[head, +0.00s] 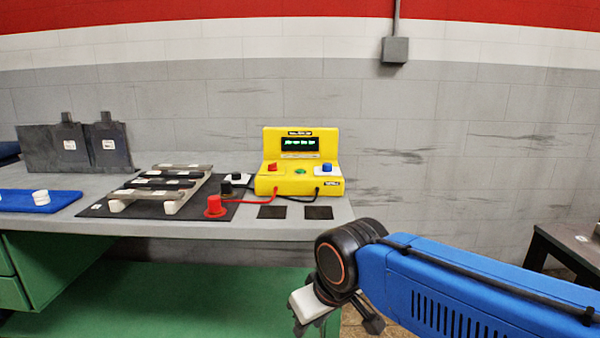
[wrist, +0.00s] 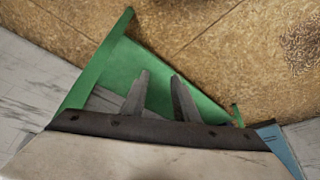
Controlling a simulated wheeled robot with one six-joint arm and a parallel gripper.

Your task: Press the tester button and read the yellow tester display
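The yellow tester (head: 265,147) stands on the grey bench near its right end. Its dark display (head: 300,144) shows a line of green text, too small to read. A small green button (head: 300,171) sits on its front panel between a red terminal (head: 272,166) and a blue terminal (head: 327,168). My gripper (head: 312,326) hangs low in front of the bench's right end, well away from the tester, partly cut off by the frame. In the wrist view, its two grey fingers (wrist: 159,78) are apart with nothing between them; the tester is not visible there.
A red probe (head: 214,207) with a red lead lies left of the tester, near a black one (head: 227,187). A rack of bars (head: 160,186) rests on a dark mat (head: 98,210). Two dark square pads (head: 318,213) lie before the tester. Dark plates (head: 108,145) stand far left.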

